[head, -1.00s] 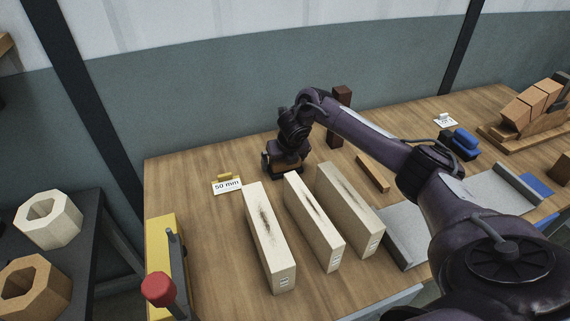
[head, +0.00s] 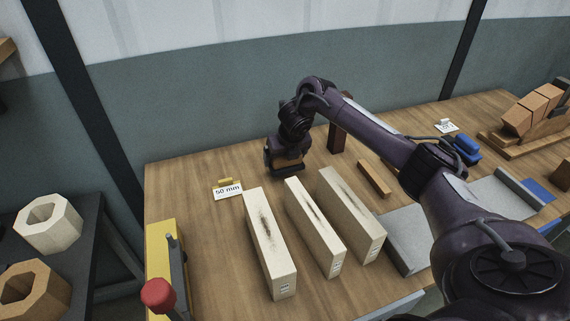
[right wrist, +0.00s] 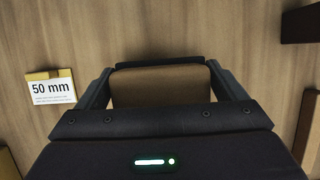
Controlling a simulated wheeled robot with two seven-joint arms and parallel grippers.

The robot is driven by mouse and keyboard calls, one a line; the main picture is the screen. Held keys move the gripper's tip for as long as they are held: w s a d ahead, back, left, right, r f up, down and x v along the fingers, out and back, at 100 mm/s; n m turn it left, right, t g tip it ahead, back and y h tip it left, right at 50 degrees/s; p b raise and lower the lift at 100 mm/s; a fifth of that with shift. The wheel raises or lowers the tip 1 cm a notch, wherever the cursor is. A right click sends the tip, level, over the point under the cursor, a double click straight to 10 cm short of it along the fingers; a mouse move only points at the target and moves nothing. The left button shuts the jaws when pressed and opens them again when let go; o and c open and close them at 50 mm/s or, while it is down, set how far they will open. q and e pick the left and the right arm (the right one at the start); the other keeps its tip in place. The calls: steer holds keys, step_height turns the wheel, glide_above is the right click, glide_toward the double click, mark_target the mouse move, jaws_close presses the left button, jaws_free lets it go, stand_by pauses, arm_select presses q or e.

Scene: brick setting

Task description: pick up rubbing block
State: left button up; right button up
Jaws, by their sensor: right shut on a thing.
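The rubbing block, a brown block with a dark band along one side, sits between the fingers of my right gripper (head: 283,168). In the right wrist view the block (right wrist: 160,86) spans the gap between both fingers, and my right gripper (right wrist: 160,80) is shut on it. In the head view the gripper and block are over the back left part of the wooden table, behind the pale bricks. The block's underside is hidden, so its clearance above the table is hard to tell. My left gripper is out of view.
Three pale bricks (head: 268,245) with dark smudges lie in front of the gripper. A "50 mm" card (head: 228,191) stands to its left. A dark red upright block (head: 337,137) and a thin wooden strip (head: 374,179) are to its right. Bare table lies around the gripper.

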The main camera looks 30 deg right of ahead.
step_height(320, 180, up, 5)
steer(key=shift+w+r, duration=0.1)
steer(key=shift+r, duration=0.05)
step_height(320, 180, up, 11)
steer(key=p, duration=0.6)
